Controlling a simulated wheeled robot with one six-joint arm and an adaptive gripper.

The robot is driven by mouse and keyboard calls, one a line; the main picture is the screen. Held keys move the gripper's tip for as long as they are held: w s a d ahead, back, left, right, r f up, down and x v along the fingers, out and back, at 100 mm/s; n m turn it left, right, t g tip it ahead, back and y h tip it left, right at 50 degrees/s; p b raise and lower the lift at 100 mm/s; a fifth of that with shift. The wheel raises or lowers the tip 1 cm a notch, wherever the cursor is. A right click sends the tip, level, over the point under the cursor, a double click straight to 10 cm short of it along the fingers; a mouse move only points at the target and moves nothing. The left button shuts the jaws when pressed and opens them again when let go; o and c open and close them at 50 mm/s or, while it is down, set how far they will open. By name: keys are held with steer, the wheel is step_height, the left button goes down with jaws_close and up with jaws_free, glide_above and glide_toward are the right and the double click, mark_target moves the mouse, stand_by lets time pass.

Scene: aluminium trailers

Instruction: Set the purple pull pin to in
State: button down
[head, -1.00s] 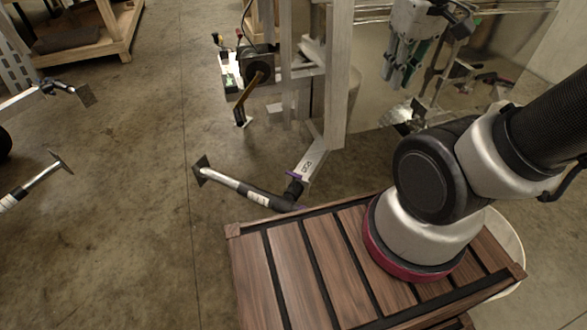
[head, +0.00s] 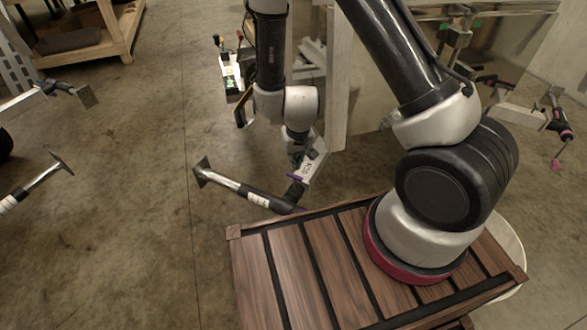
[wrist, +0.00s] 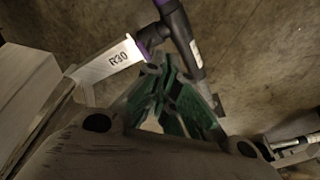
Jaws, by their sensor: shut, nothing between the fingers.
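The purple pull pin (head: 297,176) shows as a small purple piece at the lower end of a pale lettered bar, where it meets a dark swivel joint. In the wrist view the purple piece (wrist: 143,48) sits at the end of the lettered bar, up and left of my fingers. More purple (wrist: 161,3) shows at the top edge there, on the dark joint. My gripper (wrist: 175,98) has green fingers that are shut and empty. In the head view my gripper (head: 298,155) is just above the lettered bar, apart from the purple piece as far as I can tell; the fingertips are small there.
A stabiliser leg (head: 235,186) with a square foot plate runs left from the joint, low over the floor. A white frame post (head: 337,110) stands behind my gripper. A wooden slatted deck (head: 290,265) lies in front.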

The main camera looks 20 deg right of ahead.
mark_target(293, 175)
steer(key=shift+t+h, duration=0.3)
steer(key=shift+t, duration=0.6)
steer(key=x, duration=0.4)
steer(key=w+x, duration=0.1)
steer(key=x, duration=0.4)
steer(key=w+d+r+x, duration=0.1)
steer(key=x, duration=0.3)
steer(key=shift+w+d+f, duration=0.15)
steer(key=shift+w+f, duration=0.25)
steer(key=shift+f, duration=0.15)
steer(key=shift+f, duration=2.1)
